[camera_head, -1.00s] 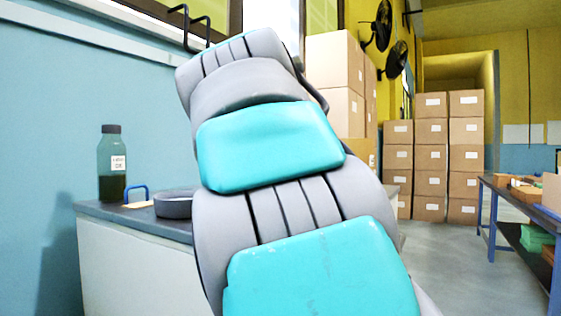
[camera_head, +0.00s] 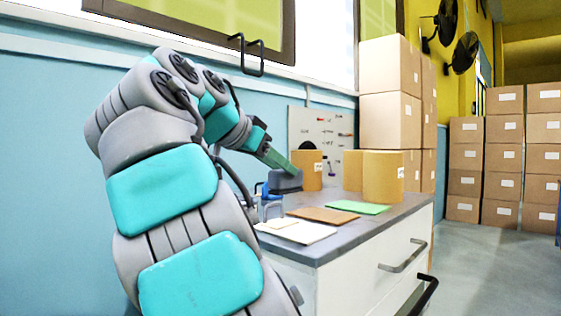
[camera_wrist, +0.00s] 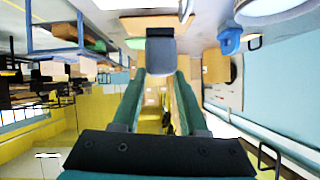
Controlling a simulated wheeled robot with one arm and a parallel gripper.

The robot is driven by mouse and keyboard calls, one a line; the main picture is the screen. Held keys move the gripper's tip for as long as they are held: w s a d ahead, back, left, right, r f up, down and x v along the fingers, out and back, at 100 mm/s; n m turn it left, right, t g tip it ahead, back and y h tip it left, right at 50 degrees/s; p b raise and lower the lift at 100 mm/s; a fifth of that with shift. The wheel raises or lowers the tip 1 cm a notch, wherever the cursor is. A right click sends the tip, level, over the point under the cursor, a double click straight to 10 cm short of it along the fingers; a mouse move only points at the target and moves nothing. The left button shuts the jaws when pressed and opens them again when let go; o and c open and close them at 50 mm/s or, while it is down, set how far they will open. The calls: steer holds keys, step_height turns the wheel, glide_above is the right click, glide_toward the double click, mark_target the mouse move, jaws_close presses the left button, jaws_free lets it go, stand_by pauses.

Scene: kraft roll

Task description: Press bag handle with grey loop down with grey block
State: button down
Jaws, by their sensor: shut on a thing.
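My gripper (camera_head: 278,162) has green fingers and is shut on a grey block (camera_head: 287,181), held close above or on the grey counter top; I cannot tell whether they touch. In the wrist view the block (camera_wrist: 161,53) sits between the fingertips of my gripper (camera_wrist: 160,72). I cannot make out a grey loop clearly; my arm hides part of that area.
Flat pieces lie on the counter (camera_head: 330,243): a pale one (camera_head: 305,233), a brown one (camera_head: 323,215) and a green one (camera_head: 358,207). A pegboard (camera_head: 325,130) is at the wall. Stacked boxes (camera_head: 390,95) stand beyond.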

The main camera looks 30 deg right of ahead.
mark_target(274, 188)
steer(key=shift+s+d+f, duration=0.1)
steer(key=shift+f, duration=1.2)
steer(key=shift+f+b, duration=1.15)
steer(key=shift+f, duration=0.2)
steer(key=shift+f+b, duration=0.8)
steer(key=shift+f, duration=0.1)
stand_by(2.4)
steer(key=shift+r+p, duration=1.95)
steer(key=shift+r, duration=0.7)
steer(key=shift+w+r, duration=0.25)
steer(key=shift+r, duration=0.2)
steer(key=shift+s+r, duration=0.1)
steer(key=shift+r, duration=0.5)
steer(key=shift+s, duration=0.1)
